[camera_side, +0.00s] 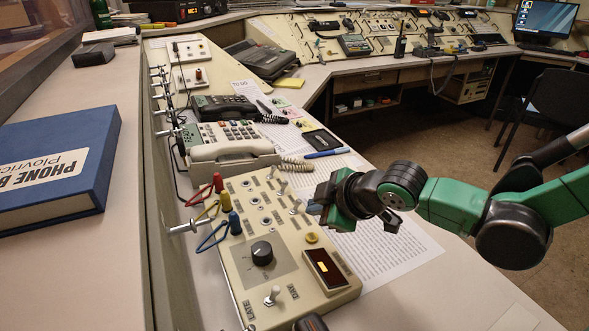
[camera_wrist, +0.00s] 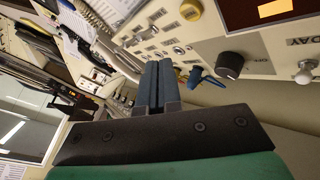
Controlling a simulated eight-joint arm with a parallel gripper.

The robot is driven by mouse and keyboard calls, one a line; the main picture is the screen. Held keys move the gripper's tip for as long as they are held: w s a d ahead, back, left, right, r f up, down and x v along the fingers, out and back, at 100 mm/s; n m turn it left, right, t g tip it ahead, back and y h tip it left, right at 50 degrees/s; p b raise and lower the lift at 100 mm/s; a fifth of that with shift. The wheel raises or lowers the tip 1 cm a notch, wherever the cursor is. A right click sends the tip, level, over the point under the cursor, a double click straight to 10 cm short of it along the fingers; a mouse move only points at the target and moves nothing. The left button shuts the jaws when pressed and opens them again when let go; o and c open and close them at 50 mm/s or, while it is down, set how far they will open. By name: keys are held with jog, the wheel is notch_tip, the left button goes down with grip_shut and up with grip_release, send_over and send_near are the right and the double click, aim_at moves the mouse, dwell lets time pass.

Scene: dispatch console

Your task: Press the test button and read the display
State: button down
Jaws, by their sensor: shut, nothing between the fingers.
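A beige control panel (camera_side: 225,262) lies on the desk. Near its right edge is a round yellow button (camera_side: 311,238), just above a dark red display window (camera_side: 325,268) with a small lit amber block and no digits I can read. No label naming the button is legible. In the wrist view the yellow button (camera_wrist: 191,10) is at the top and part of the display (camera_wrist: 270,10) is at the top right. My gripper (camera_side: 318,200) is shut and empty, in the side view up from the button and apart from it. Its blue fingers (camera_wrist: 160,80) show side by side in the wrist view.
A black knob (camera_side: 262,252) and toggle switches (camera_side: 273,295) stand up from the panel. Coloured plugs (camera_side: 226,200) with cables rise at its left. A beige telephone (camera_side: 232,155) sits behind it, printed paper (camera_side: 385,235) under my arm. A blue book (camera_side: 55,170) lies far left.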

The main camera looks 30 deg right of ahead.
aim_at(316, 239)
jog(key=shift+f, duration=1.75)
jog(key=shift+f, duration=0.1)
dwell(0.6)
jog(key=shift+f, duration=0.35)
jog(key=shift+r, duration=0.1)
dwell(0.3)
jog(key=shift+r, duration=0.35)
jog(key=shift+r, duration=2.5)
